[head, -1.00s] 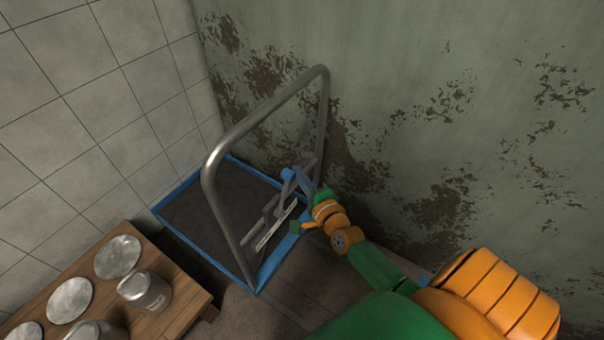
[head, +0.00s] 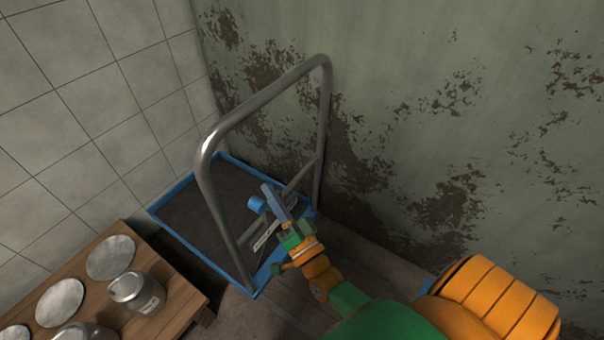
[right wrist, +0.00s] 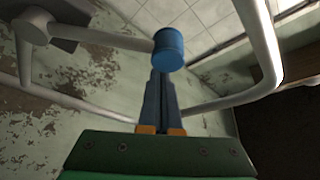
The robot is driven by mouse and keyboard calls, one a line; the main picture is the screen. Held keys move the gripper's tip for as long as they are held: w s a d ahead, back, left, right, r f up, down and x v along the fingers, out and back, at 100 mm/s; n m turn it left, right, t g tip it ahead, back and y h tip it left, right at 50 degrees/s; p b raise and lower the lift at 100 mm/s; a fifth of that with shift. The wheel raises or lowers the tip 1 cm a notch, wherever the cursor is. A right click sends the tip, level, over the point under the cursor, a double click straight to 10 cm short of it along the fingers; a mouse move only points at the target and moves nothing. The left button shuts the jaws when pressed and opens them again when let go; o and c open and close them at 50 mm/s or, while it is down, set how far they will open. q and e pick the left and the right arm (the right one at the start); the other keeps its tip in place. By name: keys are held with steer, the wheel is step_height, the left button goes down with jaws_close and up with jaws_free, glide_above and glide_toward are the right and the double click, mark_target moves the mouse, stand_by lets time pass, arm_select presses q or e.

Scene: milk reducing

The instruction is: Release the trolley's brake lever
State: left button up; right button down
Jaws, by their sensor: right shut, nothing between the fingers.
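The trolley has a dark platform with a blue rim (head: 178,195) and an upright grey tube handle (head: 203,175). Its brake lever ends in a blue cylindrical knob (head: 257,203), seen inside the handle frame. My right gripper (head: 268,189) is shut and empty, its fingers pointing up and left just beside the knob. In the right wrist view the shut fingertips (right wrist: 160,74) meet the lower edge of the blue knob (right wrist: 168,48) in the picture; I cannot tell whether they touch. A grey rod (right wrist: 105,38) runs left from the knob. My left gripper is not in view.
A wooden table (head: 165,322) stands at the lower left, with metal cans (head: 138,290) and round lids (head: 111,257) on it. A tiled wall (head: 90,100) rises behind and to the left. A peeling green wall (head: 430,110) stands close behind the handle.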

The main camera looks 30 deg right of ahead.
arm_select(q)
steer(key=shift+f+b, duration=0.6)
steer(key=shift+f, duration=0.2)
arm_select(e)
steer(key=shift+s+a+f+n+t+y, duration=0.15)
steer(key=shift+a+n+y, duration=0.1)
steer(key=shift+n, duration=0.15)
steer(key=shift+s+a+f+n+t+y, duration=0.1)
steer(key=shift+a+f+n+y, duration=0.05)
steer(key=shift+a+n, duration=0.2)
steer(key=shift+s+a+f+n+t+y, duration=0.1)
steer(key=shift+s+a+f+n+y, duration=0.1)
steer(key=shift+n, duration=0.25)
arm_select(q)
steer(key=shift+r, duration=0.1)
arm_select(e)
steer(key=shift+r, duration=0.1)
